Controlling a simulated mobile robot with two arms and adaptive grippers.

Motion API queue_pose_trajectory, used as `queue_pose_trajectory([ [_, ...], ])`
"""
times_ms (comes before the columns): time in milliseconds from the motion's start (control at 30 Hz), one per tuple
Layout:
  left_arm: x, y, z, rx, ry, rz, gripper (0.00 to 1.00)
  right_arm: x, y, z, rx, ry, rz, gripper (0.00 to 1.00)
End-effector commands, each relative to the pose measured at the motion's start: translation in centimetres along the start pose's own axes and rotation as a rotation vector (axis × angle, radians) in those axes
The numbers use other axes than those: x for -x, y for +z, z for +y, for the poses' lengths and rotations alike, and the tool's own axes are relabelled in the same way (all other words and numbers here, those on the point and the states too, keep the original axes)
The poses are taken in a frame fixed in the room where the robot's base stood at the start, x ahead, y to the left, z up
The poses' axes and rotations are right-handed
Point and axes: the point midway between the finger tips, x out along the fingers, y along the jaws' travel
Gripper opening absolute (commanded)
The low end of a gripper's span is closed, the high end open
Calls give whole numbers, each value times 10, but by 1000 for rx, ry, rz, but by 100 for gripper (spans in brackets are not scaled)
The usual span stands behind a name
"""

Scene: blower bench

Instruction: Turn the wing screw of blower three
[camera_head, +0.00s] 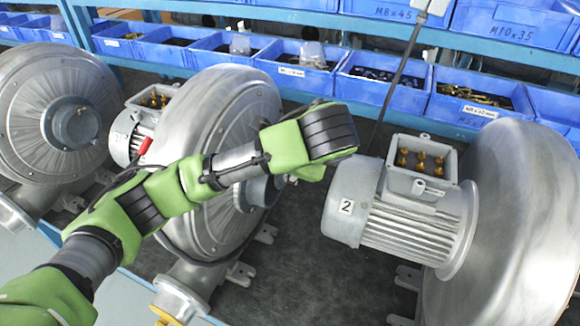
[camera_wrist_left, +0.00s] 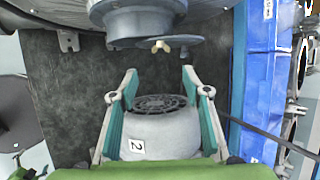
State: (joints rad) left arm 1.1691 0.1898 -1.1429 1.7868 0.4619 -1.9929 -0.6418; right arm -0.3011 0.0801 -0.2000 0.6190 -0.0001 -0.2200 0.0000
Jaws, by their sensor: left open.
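A small brass wing screw (camera_wrist_left: 161,46) shows in the left wrist view, on a grey disc beside the round inlet (camera_wrist_left: 143,20) of a blower. In the head view the middle blower (camera_head: 212,95) stands behind my left arm, which hides part of its front. My right gripper is not in view.
A motor labelled 2 (camera_head: 410,215) belongs to the right blower (camera_head: 525,220); its fan cover (camera_wrist_left: 160,108) appears between my fingers in the wrist view. Another blower (camera_head: 55,110) stands at the left. Blue bins (camera_head: 385,103) of hardware line the back. Dark mat (camera_head: 305,270) lies bare between the blowers.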

Motion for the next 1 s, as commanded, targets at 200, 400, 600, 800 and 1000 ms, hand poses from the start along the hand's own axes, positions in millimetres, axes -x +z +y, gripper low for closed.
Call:
queue_pose_trajectory([
  [200,-45,3,-1,0,6,-5,44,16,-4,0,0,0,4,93],
  [400,-74,1,-1,0,3,-3,44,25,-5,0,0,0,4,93],
  [600,-87,1,0,0,2,-2,44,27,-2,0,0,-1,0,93],
  [800,-88,0,0,0,1,-1,44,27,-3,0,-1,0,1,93],
  [1000,-88,0,0,0,1,-1,5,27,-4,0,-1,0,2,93],
])
